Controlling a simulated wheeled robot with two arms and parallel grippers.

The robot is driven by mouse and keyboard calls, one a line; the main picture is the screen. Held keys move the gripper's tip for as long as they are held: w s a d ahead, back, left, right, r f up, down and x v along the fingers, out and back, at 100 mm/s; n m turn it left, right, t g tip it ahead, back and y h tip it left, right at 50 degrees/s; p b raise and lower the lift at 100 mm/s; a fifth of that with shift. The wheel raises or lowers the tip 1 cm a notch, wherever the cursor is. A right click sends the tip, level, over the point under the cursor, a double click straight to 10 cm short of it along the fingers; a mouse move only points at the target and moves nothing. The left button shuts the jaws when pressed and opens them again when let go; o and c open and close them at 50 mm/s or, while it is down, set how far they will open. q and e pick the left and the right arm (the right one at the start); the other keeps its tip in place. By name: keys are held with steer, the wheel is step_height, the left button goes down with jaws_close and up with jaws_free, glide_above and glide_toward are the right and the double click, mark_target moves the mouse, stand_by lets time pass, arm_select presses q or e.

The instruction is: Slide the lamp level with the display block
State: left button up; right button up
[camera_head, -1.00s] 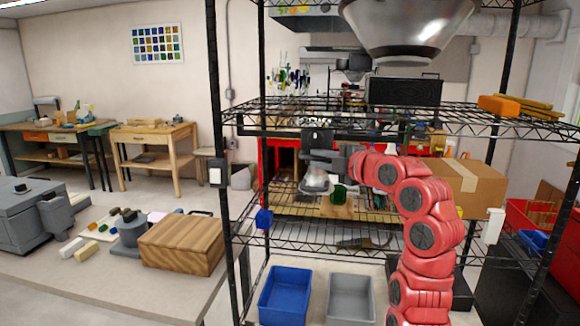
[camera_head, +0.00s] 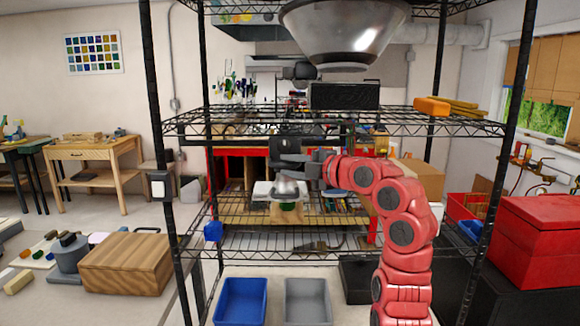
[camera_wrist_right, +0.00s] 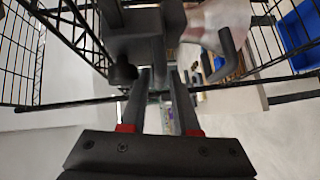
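The lamp (camera_head: 287,187) is a small silver dome hanging from a dark carriage (camera_head: 286,148) below the middle shelf. The dome shows partly in the right wrist view (camera_wrist_right: 212,18). My right gripper (camera_head: 305,163) reaches the lamp's dark mount from the right. In the wrist view its fingers (camera_wrist_right: 160,75) close around part of the mount. My left gripper is out of view.
A black wire rack (camera_head: 190,250) surrounds the workspace, with a shelf (camera_head: 400,122) above my arm. A blue bin (camera_head: 240,302) and grey bin (camera_head: 307,302) stand below. A large metal shade (camera_head: 345,30) hangs above. A red box (camera_head: 535,240) stands at right.

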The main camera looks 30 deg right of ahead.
steer(key=b+v, duration=0.2)
steer(key=v, duration=1.5)
steer(key=shift+s+b, duration=0.2)
steer(key=shift+b, duration=0.2)
steer(key=shift+w+d, duration=0.1)
